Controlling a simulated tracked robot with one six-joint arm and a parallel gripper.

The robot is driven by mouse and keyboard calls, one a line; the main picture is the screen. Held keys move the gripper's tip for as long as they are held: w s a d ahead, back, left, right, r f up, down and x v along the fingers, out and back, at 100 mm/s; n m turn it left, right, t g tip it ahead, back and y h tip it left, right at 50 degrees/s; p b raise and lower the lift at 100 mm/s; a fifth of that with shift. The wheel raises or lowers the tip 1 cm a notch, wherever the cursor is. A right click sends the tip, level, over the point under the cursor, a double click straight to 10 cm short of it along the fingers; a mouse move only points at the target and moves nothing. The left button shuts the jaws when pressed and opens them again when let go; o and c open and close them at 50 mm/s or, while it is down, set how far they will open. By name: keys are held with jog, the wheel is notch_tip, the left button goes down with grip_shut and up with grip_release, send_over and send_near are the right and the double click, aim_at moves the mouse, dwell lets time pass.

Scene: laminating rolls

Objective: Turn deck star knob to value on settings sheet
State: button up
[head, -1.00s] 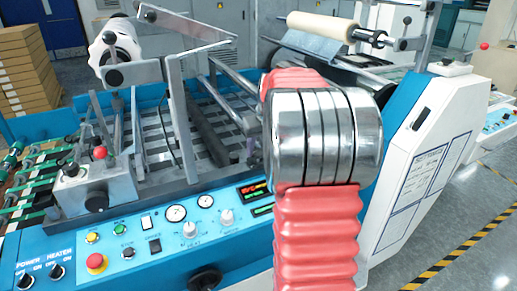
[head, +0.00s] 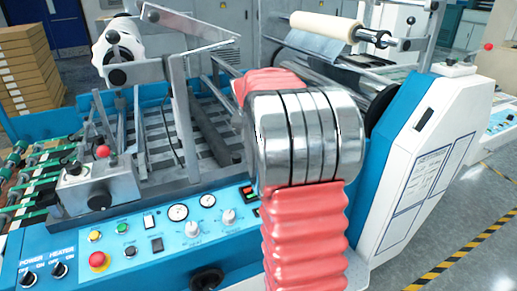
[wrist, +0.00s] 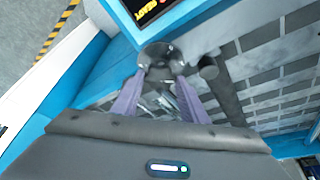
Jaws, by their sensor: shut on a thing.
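The grey star knob (wrist: 158,53) is in the wrist view, near the top centre, beside the slatted deck (wrist: 270,85). The two purple fingers of my gripper (wrist: 161,70) are closed on it, one at each side. In the head view my red-sleeved arm with metal rings hides the gripper and the knob. The settings sheet (head: 426,172) appears to be the printed white sheet on the white side panel at the right; its text is too small to read.
The blue control panel (head: 150,250) has several knobs, gauges and a red emergency button (head: 98,261). A metal frame (head: 180,80) stands left of my arm over the deck. A film roll (head: 325,27) is behind. Floor is clear at the right.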

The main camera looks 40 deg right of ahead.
jog(key=m, duration=0.1)
jog(key=m+g, duration=0.1)
jog(key=m, duration=0.2)
jog(key=shift+w+a+f+m+g, duration=0.1)
jog(key=shift+w+a+m+g, duration=0.25)
jog(key=shift+w+m+g, duration=0.05)
jog(key=m, duration=0.2)
jog(key=m+g, duration=0.1)
jog(key=m, duration=0.1)
jog(key=m+g, duration=0.1)
jog(key=shift+w+d+m, duration=0.1)
jog(key=shift+w+m, duration=0.2)
jog(key=shift+m, duration=0.1)
jog(key=o, duration=1)
jog(key=shift+d, duration=0.1)
jog(key=shift+o, duration=0.2)
jog(key=shift+s+r, duration=0.1)
jog(key=shift+r, duration=0.1)
notch_tip(320, 180, up, 10)
jog(key=shift+f, duration=0.2)
